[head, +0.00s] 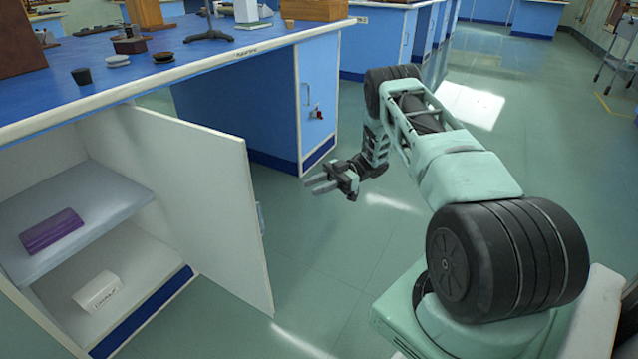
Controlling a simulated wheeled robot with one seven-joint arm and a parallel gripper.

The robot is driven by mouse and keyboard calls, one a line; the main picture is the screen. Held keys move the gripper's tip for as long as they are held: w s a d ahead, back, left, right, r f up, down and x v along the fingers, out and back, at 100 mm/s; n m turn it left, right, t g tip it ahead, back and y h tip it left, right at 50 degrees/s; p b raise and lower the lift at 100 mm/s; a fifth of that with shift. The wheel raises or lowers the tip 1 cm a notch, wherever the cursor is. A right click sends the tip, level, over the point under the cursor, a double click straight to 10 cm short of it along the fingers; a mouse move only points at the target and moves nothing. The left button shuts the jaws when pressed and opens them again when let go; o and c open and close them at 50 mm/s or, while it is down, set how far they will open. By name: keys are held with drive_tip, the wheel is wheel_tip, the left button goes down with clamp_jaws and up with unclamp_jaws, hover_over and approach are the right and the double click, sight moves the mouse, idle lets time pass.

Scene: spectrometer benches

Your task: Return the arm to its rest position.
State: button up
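My arm is mint green and black and reaches out from the lower right, bent at a high elbow with the forearm hanging down. My gripper (331,184) is in the middle of the view, over the open floor and to the right of the open cabinet door (205,195). It points left toward the door and is clear of it in the picture. Its two grey fingers look spread with a gap between them, and nothing shows between them.
The door belongs to an open cabinet with a purple item (51,231) on its shelf (110,205) and a white cylinder (96,291) below. The blue bench top (215,55) above holds small dishes and stands. The green floor (330,265) between door and arm is clear.

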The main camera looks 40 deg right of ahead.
drive_tip(key=shift+d, duration=0.35)
idle(0.3)
drive_tip(key=w+a+r+m+t+h, duration=0.3)
drive_tip(key=w+r+m+t+h, duration=0.15)
drive_tip(key=w+r+h, duration=0.3)
drive_tip(key=w+a+r+m+t+h, duration=0.35)
drive_tip(key=w+r+t+h, duration=0.2)
drive_tip(key=w+r, duration=0.25)
drive_tip(key=s+a+r+m+g+h, duration=0.1)
drive_tip(key=s+a+m+g+h, duration=0.3)
drive_tip(key=s, duration=1.1)
drive_tip(key=s+a+m+g+h, duration=0.1)
drive_tip(key=s+a+m+g, duration=0.4)
drive_tip(key=s, duration=1)
drive_tip(key=s+a+r+n+g, duration=0.15)
drive_tip(key=s+a+n, duration=0.25)
drive_tip(key=s+a, duration=0.4)
drive_tip(key=s+a+r+n+g, duration=0.15)
drive_tip(key=s+a+n, duration=0.35)
drive_tip(key=a, duration=0.6)
wheel_tip(320, 180, up, 31)
drive_tip(key=s+p, duration=0.1)
drive_tip(key=p, duration=3.1)
drive_tip(key=shift+s+a+m+g+y, duration=0.15)
drive_tip(key=shift+s+m+g+y, duration=0.15)
drive_tip(key=shift+s+g+y, duration=0.1)
